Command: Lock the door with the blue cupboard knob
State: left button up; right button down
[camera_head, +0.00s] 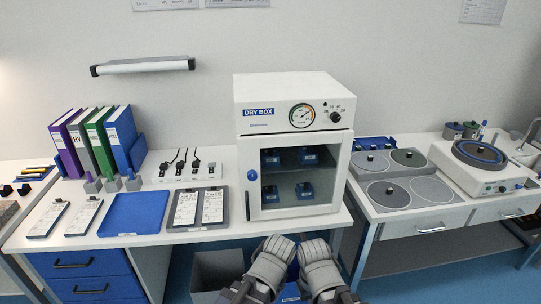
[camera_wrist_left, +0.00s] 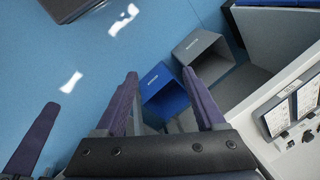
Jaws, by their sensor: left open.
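The white dry box (camera_head: 292,100) stands on the bench in the head view. Its glass-fronted door (camera_head: 330,175) looks closed, with several blue blocks visible inside. The blue knob (camera_head: 252,175) sits on the door frame's left side, above a dark upright handle (camera_head: 247,206). My left gripper (camera_wrist_left: 160,74) is open and empty in the left wrist view, over the floor and bins. In the head view both my grey wrists are at the bottom centre, below and in front of the box, apart from the knob. My right gripper's fingertips are not clearly shown.
A grey bin (camera_head: 216,272) and a blue bin (camera_wrist_left: 163,92) stand below the bench front. The polishing machine (camera_head: 482,165) is at right. Space directly before the door is clear.

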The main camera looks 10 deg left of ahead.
pick_arm(q)
jog(key=w+a+r+m+t+y+b, duration=0.2)
jog(key=w+a+t+y, duration=0.15)
jog(key=w+a, duration=0.4)
jog(key=m+t+h+b, duration=0.1)
jog(key=m+t+b, duration=0.2)
jog(key=m+t, duration=1.1)
send_near(252, 178)
jog(key=r+m+g, duration=0.1)
jog(key=shift+x, duration=4.25)
jog(key=shift+d, duration=0.15)
grip_shut()
